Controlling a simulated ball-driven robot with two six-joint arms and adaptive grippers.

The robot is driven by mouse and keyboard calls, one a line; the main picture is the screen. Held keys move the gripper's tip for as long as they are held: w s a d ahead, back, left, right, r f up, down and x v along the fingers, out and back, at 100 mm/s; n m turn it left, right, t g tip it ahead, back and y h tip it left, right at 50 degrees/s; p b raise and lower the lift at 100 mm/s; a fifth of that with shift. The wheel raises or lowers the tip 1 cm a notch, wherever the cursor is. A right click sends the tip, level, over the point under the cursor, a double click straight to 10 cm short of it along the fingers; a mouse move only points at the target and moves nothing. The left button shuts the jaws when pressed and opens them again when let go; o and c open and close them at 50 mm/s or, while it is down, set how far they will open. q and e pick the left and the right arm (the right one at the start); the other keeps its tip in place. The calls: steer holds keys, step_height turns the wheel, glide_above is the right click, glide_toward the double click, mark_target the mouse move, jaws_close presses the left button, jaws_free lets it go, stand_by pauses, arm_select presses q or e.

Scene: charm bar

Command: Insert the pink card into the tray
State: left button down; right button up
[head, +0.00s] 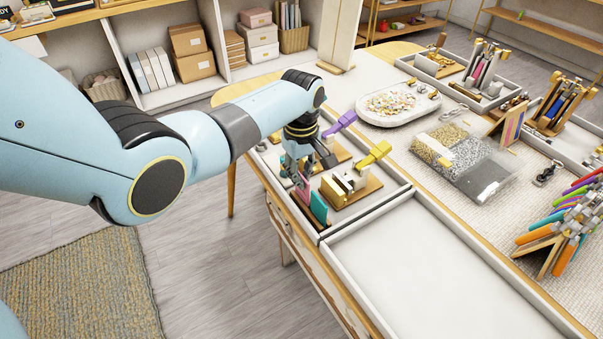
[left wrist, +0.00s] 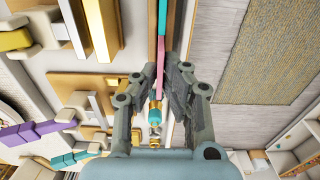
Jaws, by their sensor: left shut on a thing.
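My left gripper (head: 300,182) points down over the near-left corner of the grey divided tray (head: 368,204). It is shut on the pink card (head: 303,192), whose lower part shows beside a teal card (head: 319,208). In the left wrist view the pink card (left wrist: 161,68) shows edge-on as a thin strip between the fingers. The teal card (left wrist: 162,17) is in line just beyond it. A small teal and gold piece (left wrist: 154,113) shows between the fingers. I cannot tell whether the pink card touches the tray floor. My right gripper is out of view.
Wooden holders with a yellow-handled tool (head: 374,154) and a purple-handled tool (head: 341,122) stand close to the gripper. An empty white tray (head: 440,262) lies in front. A bead dish (head: 398,104), bead bags (head: 462,160) and pen racks (head: 570,225) lie to the right.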

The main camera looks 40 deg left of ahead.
arm_select(q)
steer(key=shift+f, duration=0.35)
steer(key=c, duration=1.4)
jaws_free()
step_height(320, 180, up, 12)
